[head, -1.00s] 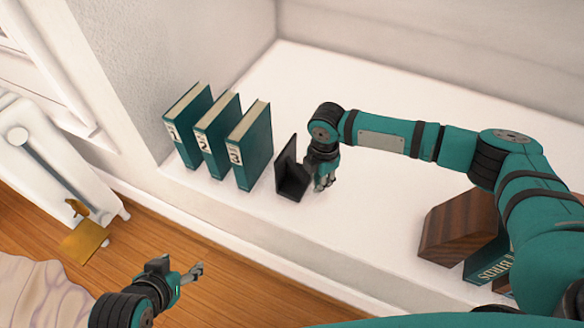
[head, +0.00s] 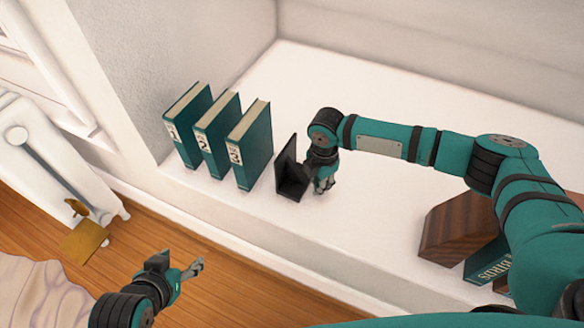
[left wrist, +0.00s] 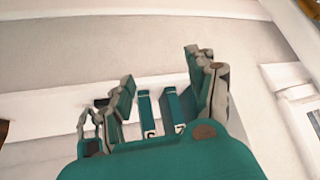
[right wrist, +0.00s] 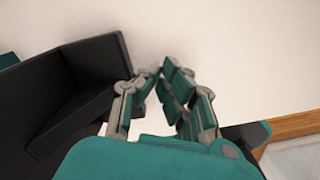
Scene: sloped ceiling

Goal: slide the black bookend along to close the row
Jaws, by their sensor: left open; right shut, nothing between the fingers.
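The black bookend (head: 290,178) stands on the white ledge, to the right of three teal books numbered 1 (head: 188,125), 2 (head: 217,135) and 3 (head: 250,147). A gap shows between book 3 and the bookend's upright plate. My right gripper (head: 325,183) is shut and empty, low over the ledge right beside the bookend's right side; I cannot tell whether they touch. In the right wrist view the bookend (right wrist: 85,90) lies left of the closed fingers (right wrist: 150,85). My left gripper (head: 195,270) is open and empty over the floor, away from the ledge.
The white ledge (head: 370,220) is clear in the middle. A wall rises left of book 1. A white radiator (head: 50,165) stands at the far left.

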